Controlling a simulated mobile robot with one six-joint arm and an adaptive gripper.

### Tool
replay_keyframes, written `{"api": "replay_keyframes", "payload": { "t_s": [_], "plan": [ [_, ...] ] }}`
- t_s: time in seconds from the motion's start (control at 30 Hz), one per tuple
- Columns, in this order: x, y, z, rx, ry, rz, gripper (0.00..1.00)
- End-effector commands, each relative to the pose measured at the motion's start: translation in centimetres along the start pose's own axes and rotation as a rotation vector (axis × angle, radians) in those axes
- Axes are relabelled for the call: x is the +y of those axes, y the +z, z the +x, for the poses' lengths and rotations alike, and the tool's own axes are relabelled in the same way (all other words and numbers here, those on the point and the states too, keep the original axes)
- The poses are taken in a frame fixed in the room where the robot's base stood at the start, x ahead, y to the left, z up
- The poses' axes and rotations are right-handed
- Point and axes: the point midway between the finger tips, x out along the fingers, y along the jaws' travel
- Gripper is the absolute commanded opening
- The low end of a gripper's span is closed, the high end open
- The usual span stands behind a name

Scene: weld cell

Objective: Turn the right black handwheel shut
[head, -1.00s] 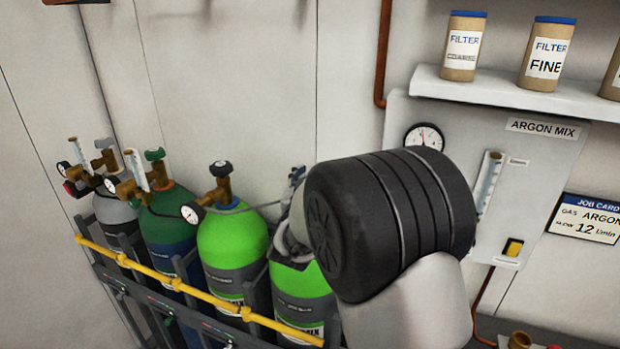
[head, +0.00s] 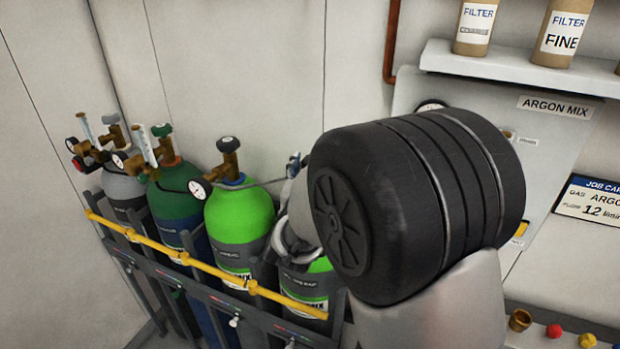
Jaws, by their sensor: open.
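Two bright green cylinders stand in the rack. The left one (head: 238,215) has a brass valve with a black handwheel (head: 228,145) on top and a gauge on its left. The right green cylinder (head: 303,285) shows only partly; its valve and the right black handwheel are hidden behind my arm. A small grey-blue part of my gripper (head: 293,165) seems to show at the left edge of my arm, above the right cylinder. The rest of my gripper is hidden. Its jaws are open; I cannot tell whether it touches the handwheel.
A dark green cylinder (head: 176,195) and a grey cylinder (head: 121,187) with regulators stand further left. A yellow bar (head: 200,268) runs along the rack's front. The gas panel (head: 545,140) and a shelf (head: 510,72) with filter cans are on the right. Wall above the cylinders is clear.

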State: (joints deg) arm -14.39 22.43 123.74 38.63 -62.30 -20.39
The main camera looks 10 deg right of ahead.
Motion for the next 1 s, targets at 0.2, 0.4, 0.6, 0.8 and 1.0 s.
{"api": "replay_keyframes", "payload": {
  "t_s": [0.2, 0.4, 0.6, 0.8, 1.0],
  "plan": [
    [-0.1, 0.0, -4.1, 0.000, -0.003, 0.001, 0.56],
    [0.0, 0.0, -5.8, 0.000, -0.001, 0.000, 0.56],
    [0.0, 0.0, -5.9, 0.000, 0.000, 0.001, 0.56],
    [0.1, -0.1, -5.6, 0.005, -0.003, 0.000, 0.57],
    [0.8, -2.2, -3.0, 0.079, -0.076, -0.009, 0.57]
  ]
}}
